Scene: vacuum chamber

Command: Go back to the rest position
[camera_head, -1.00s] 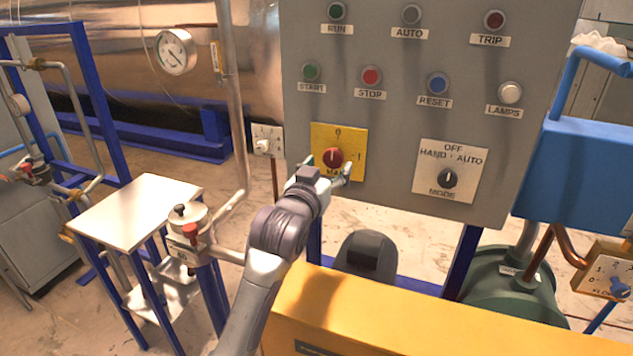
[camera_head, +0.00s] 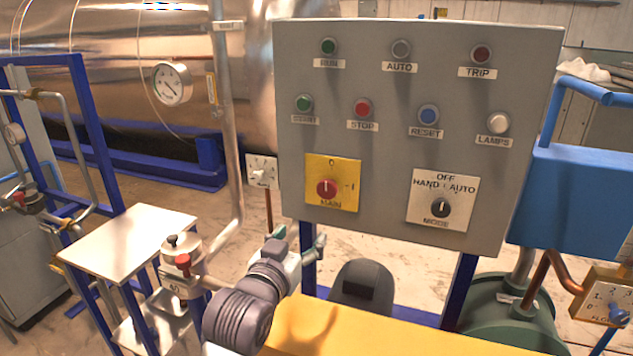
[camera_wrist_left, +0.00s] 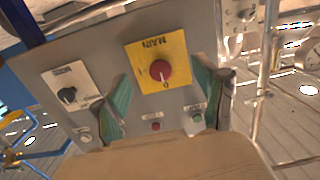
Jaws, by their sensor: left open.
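My left gripper (camera_head: 297,248) is below the lower left edge of the grey control panel (camera_head: 390,230) in the head view. Its two fingers are apart with nothing between them. The red MAIN knob (camera_head: 326,189) on its yellow plate is above the gripper and apart from it. In the left wrist view the panel appears upside down, with the MAIN knob (camera_wrist_left: 160,70) in the gap between the green-padded fingers of the gripper (camera_wrist_left: 158,98). The MODE selector (camera_head: 440,208) is to the right of the MAIN knob. My right gripper is not in view.
A yellow box-like surface (camera_head: 370,332) lies low in front. A small metal table (camera_head: 128,240) and a valve with a red handle (camera_head: 183,263) stand on the left. A vertical pipe (camera_head: 228,130) runs left of the panel. A blue tank (camera_head: 575,200) stands on the right.

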